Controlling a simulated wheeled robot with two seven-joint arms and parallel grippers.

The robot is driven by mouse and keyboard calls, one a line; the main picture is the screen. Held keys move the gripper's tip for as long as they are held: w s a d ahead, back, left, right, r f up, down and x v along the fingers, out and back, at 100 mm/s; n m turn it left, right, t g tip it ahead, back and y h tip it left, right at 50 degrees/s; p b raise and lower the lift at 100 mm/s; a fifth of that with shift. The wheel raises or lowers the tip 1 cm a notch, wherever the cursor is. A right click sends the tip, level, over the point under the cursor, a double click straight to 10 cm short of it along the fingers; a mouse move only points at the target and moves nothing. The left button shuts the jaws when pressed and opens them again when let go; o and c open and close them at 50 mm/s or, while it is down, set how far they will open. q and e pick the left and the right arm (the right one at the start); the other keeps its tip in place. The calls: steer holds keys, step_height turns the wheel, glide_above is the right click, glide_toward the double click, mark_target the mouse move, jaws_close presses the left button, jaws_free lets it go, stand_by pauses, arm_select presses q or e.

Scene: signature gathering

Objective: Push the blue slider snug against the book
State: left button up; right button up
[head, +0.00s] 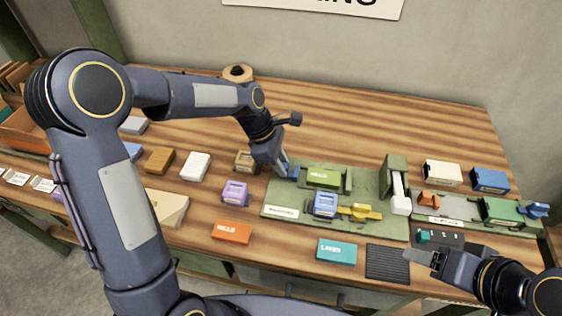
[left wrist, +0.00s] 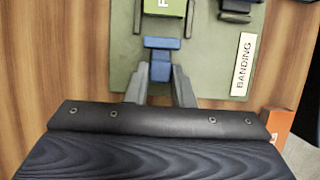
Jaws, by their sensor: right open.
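The blue slider (head: 293,170) is at the left end of the green banding fixture (head: 276,197). The green book (head: 323,178) lies in the fixture to its right. In the left wrist view, the slider (left wrist: 160,70) has a wide head facing the book (left wrist: 165,7), with a small gap between them. My left gripper (left wrist: 160,88) has a finger on each side of the slider's narrow block and looks shut on it. My right gripper (head: 425,257) is open near the front right table edge, away from the slider.
A purple-blue block (head: 325,205) and a yellow clamp (head: 360,212) sit at the fixture's front. Orange (head: 232,232) and teal (head: 337,251) books lie near the front edge. A second green fixture (head: 460,207) stands to the right. The back of the table is mostly clear.

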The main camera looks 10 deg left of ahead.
mark_target(285, 165)
arm_select(q)
jaws_close()
steer(key=shift+d, duration=2)
steer(key=o, duration=0.5)
jaws_free()
steer(key=shift+d, duration=0.15)
steer(key=shift+r, duration=0.1)
steer(key=v, duration=0.7)
steer(key=shift+a+r, duration=0.2)
steer(key=shift+a, duration=0.05)
steer(key=shift+r, duration=0.1)
